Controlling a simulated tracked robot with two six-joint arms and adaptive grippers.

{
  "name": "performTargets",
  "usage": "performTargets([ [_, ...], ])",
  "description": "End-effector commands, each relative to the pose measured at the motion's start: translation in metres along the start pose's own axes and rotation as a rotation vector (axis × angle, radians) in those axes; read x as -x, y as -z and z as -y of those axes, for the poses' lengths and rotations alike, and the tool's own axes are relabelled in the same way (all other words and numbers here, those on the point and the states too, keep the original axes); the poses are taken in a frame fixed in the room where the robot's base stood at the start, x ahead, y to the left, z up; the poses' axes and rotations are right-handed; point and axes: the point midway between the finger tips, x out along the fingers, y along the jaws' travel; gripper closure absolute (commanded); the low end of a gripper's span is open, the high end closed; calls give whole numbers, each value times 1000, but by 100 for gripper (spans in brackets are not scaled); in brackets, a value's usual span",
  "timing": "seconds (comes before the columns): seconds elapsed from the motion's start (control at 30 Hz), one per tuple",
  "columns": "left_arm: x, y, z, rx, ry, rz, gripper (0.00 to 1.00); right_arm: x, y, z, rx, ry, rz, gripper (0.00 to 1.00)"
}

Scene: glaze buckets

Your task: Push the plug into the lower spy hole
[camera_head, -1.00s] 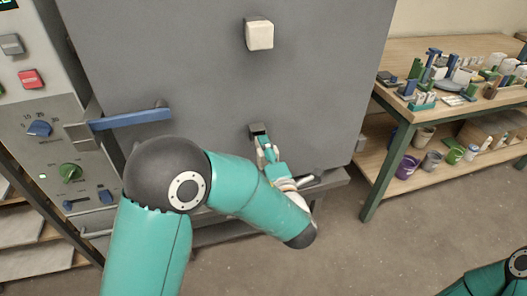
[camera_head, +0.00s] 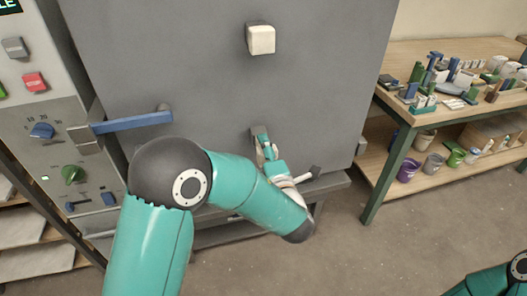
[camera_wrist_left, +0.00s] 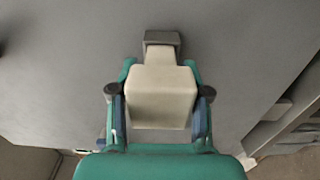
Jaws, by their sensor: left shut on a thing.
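My left gripper (camera_head: 264,138) is in front of the lower part of the grey kiln door. In the left wrist view my left gripper (camera_wrist_left: 160,98) is shut on a cream, block-shaped plug (camera_wrist_left: 161,95). The lower spy hole's dark grey surround (camera_wrist_left: 162,38) shows just beyond the plug's far end; I cannot tell how far in that end is. In the head view the surround (camera_head: 256,130) is partly hidden by my fingers, and the held plug is hard to make out. My right gripper is out of view; only part of that arm shows at bottom right.
A second cream plug (camera_head: 261,39) sits higher on the kiln door (camera_head: 215,75). A blue door handle (camera_head: 132,121) sticks out at the left, beside the control panel (camera_head: 30,150). A wooden bench (camera_head: 400,112) with tools and pots stands right. Floor between is clear.

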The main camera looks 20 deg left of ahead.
Motion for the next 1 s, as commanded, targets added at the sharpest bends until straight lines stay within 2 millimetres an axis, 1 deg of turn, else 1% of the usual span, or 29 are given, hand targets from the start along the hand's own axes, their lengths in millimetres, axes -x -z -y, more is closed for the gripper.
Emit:
performTargets([
  [0.47, -2, 0, 0, 0, -1, -1, 96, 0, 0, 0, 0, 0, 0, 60],
  [1.0, -20, 1, -1, 1, -1, -2, 96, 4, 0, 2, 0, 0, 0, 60],
])
